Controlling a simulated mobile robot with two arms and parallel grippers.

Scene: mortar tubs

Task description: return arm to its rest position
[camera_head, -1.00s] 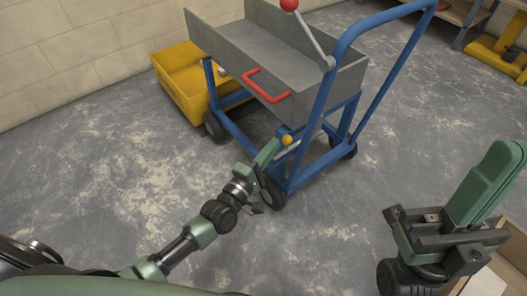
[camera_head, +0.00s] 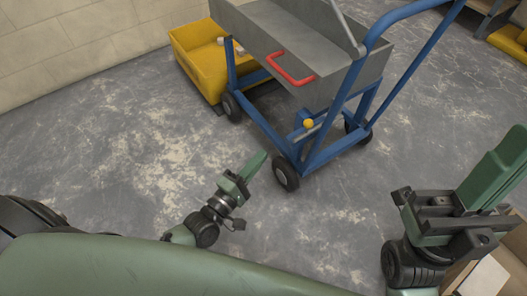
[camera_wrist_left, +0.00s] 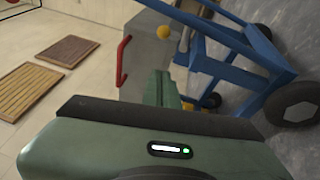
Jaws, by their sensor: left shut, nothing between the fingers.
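My left gripper (camera_head: 255,163) has green fingers that are shut with nothing between them. It is low over the bare floor, in front of the cart and apart from it. Its closed fingers also show in the left wrist view (camera_wrist_left: 160,88). My left forearm runs back to the lower left, and my green body hides part of it. My right gripper (camera_head: 497,165) is at the right edge with its green fingers pointing up and right; I cannot tell whether they are parted.
A blue-framed cart (camera_head: 262,122) with a grey tray (camera_head: 290,50), red handle (camera_head: 288,70) and yellow knob (camera_head: 308,123) stands ahead. A yellow tub (camera_head: 195,62) is behind it, left. A cardboard box (camera_head: 515,250) is below my right gripper. Floor left of the cart is clear.

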